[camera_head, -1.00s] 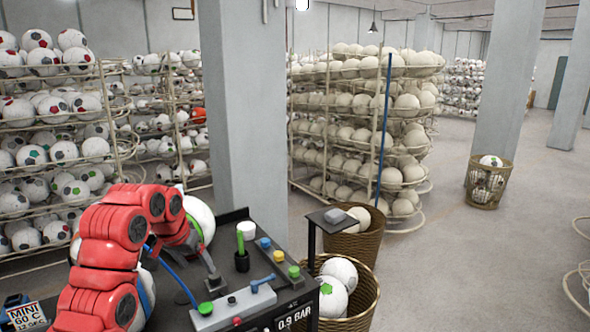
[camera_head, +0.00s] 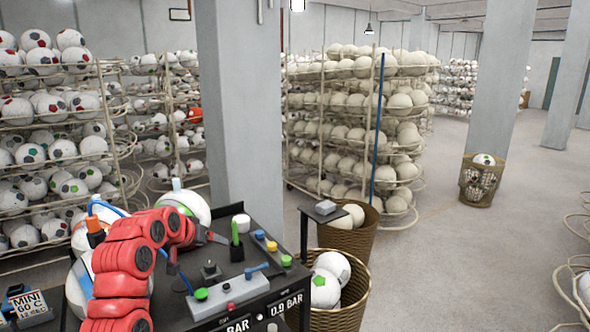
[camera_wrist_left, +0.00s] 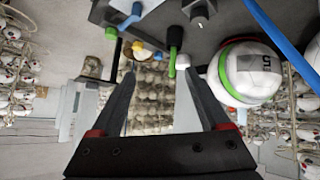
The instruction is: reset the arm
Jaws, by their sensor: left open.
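My left arm is red and comes in from the lower left in the head view. My left gripper (camera_head: 193,252) is at its end, above the left part of the dark press table (camera_head: 262,215). In the left wrist view its two dark fingers (camera_wrist_left: 160,105) stand wide apart with nothing between them. A white ball with a green band (camera_wrist_left: 247,72) is beside the right finger there, and it also shows behind the arm in the head view (camera_head: 196,205). My right gripper is not in view.
The table carries a green-handled tool (camera_head: 236,236), a white cup (camera_head: 241,222), a grey control box (camera_head: 230,293) and coloured buttons. Wicker baskets with balls (camera_head: 338,297) stand to its right. A grey pillar (camera_head: 237,110) rises behind. Open floor (camera_head: 440,270) lies at the right.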

